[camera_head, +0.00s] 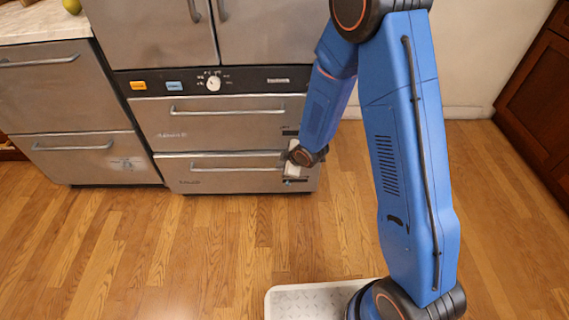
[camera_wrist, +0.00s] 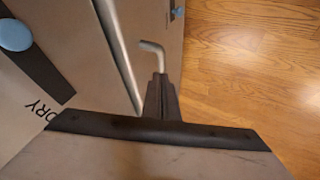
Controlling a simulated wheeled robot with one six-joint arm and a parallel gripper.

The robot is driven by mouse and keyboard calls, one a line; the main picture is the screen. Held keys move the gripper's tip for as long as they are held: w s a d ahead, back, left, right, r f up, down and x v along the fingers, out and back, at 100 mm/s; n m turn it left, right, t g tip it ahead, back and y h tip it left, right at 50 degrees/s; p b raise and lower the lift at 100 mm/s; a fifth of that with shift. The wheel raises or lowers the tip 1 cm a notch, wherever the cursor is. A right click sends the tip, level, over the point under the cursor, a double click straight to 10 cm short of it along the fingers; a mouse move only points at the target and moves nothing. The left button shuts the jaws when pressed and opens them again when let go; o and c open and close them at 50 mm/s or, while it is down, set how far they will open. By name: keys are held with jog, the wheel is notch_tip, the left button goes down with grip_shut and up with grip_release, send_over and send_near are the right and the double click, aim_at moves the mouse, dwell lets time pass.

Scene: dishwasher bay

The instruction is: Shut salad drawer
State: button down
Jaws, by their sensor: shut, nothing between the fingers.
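Two steel drawers with bar handles sit under a dark control panel in the head view, an upper drawer (camera_head: 225,125) and a lower drawer (camera_head: 230,182). Their small labels are too blurred to tell which is the salad drawer. The lower front seems to stand slightly forward; I cannot tell by how much. My gripper (camera_wrist: 161,80) is shut and empty, its dark fingers pointing toward a bent metal handle end (camera_wrist: 150,46) in the wrist view. Contact is unclear. A long metal bar (camera_wrist: 120,55) runs to their left. In the head view, my wrist covers the lower drawer's right end.
The control panel (camera_head: 250,79) has a white dial. Another steel drawer unit (camera_head: 75,110) with a pale countertop (camera_head: 40,20) stands left, with steel doors (camera_head: 155,35) above the panel. A dark wooden cabinet (camera_head: 540,95) is at right. The wooden floor (camera_head: 170,250) in front is clear.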

aim_at(277, 155)
jog(key=w, duration=0.1)
jog(key=w+f, duration=0.2)
jog(key=shift+w+a, duration=0.2)
jog(key=shift+a, duration=0.2)
jog(key=shift+w, duration=0.9)
jog(key=shift+w, duration=1.15)
jog(key=shift+w+r, duration=0.1)
jog(key=shift+w, duration=0.2)
